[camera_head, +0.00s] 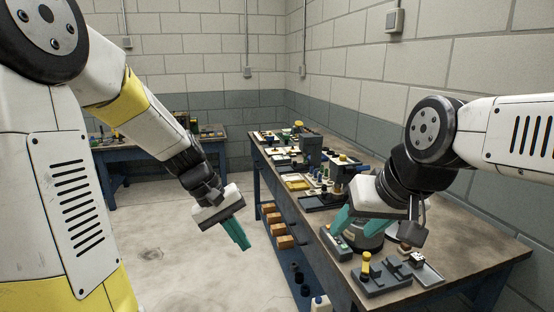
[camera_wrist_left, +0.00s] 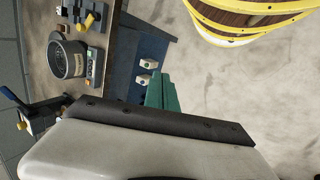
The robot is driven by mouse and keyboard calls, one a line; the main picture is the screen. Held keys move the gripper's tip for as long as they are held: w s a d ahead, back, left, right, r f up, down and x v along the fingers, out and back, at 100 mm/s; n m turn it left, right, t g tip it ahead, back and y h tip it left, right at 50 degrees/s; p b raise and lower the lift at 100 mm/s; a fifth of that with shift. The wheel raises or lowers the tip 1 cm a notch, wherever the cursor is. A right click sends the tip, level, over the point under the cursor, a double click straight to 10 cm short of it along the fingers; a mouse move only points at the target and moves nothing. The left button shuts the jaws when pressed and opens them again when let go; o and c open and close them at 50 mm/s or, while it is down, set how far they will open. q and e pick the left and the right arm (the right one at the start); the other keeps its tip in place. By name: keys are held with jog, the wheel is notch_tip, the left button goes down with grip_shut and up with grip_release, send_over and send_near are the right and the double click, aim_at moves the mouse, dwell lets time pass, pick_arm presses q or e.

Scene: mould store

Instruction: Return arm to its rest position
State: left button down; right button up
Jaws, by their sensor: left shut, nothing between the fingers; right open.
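My left arm comes in from the left in the head view. Its gripper (camera_head: 237,236) hangs over the bare floor, left of the workbench, with its green fingers pressed together and nothing between them. The fingers also show in the left wrist view (camera_wrist_left: 162,92), pointing away past the bench edge. My right arm comes in from the right, and its gripper (camera_head: 372,222) is low over the near part of the bench. Its green fingers are spread apart; one is partly hidden by the hand. I cannot tell whether they touch anything on the bench.
The workbench (camera_head: 460,250) carries a dark round pot (camera_wrist_left: 68,60), a yellow-topped fixture (camera_head: 366,266) and several small parts. Wooden blocks (camera_head: 279,228) sit on its lower shelf. Another blue table (camera_head: 160,153) stands at the back left. The floor (camera_head: 190,275) left of the bench is clear.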

pick_arm(q)
jog(key=s+a+r+m+t+y, duration=0.3)
jog(key=s+a+r+m+t, duration=0.1)
jog(key=s+r, duration=0.7)
jog(key=shift+s+a+r+t, duration=0.15)
jog(key=shift+a+r+t, duration=0.2)
jog(key=shift+a+t, duration=0.6)
